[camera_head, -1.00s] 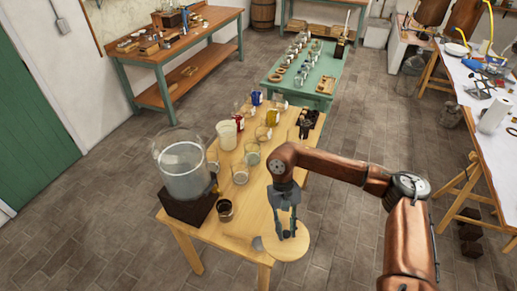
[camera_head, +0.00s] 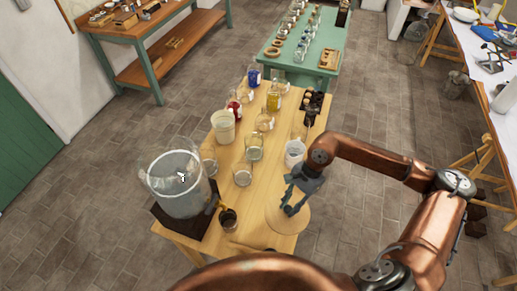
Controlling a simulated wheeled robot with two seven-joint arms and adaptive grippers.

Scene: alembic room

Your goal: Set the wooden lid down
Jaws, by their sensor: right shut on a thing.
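The wooden lid (camera_head: 273,216) is a pale round disc at the right edge of the wooden table (camera_head: 210,246). My right gripper (camera_head: 291,209) is above the lid, fingers pointing down, shut on it near its middle. The lid overlaps the table top in the picture and reaches past its right edge. I cannot tell whether it touches the table or hangs just above it. My left gripper is not in view.
A large glass vessel (camera_head: 178,185) stands on a dark base at the table's front left, with a small dark cup (camera_head: 228,219) beside it. Several glass jars and a white beaker (camera_head: 294,153) stand farther back. A copper link of mine crosses the bottom.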

